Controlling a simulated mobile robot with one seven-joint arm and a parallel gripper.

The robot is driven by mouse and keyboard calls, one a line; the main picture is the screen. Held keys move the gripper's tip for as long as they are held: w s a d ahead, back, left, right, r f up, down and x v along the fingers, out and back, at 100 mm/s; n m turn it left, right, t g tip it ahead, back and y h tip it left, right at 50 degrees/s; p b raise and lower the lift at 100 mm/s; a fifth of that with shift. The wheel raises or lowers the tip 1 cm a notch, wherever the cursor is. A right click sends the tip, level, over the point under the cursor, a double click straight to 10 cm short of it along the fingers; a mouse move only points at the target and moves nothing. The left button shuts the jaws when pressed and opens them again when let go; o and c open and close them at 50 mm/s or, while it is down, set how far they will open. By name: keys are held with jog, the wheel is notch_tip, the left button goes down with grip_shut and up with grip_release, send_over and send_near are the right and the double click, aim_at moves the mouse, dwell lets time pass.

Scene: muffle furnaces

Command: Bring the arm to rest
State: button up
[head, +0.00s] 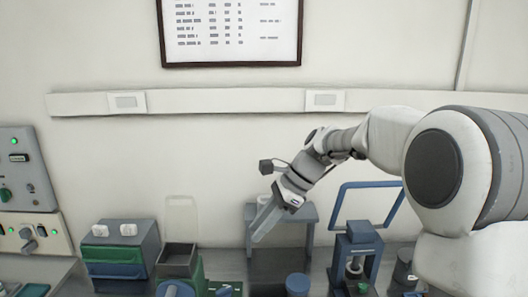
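My arm reaches in from the right edge of the head view, stretched leftward and bent down at the wrist. My gripper (262,232) hangs above the back of the workbench, pointing down and left, in front of a small blue-grey stand (308,214). Its fingers show as one pale, narrow shape seen from the side, so I cannot tell whether they are apart. I see no object clearly held at the tips.
Control panels (25,172) stand at left. The wall above is mostly clear.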

jog(key=s+d+f+n+t+h+b, duration=0.1)
jog(key=s+d+n+t+h, duration=0.1)
jog(key=s+d+n, duration=0.3)
jog(key=s+d+n+t+h+b, duration=0.1)
jog(key=s+d+n, duration=0.4)
jog(key=s, duration=0.6)
jog(key=s+d+f+n+t+h+b, duration=0.1)
jog(key=s+d+n+t+h+b, duration=0.1)
jog(key=s, duration=0.6)
jog(key=d+n+t+h, duration=0.1)
jog(key=d+n+h, duration=0.1)
jog(key=d+n, duration=0.1)
jog(key=shift+s+f, duration=0.25)
jog(key=shift+f, duration=0.05)
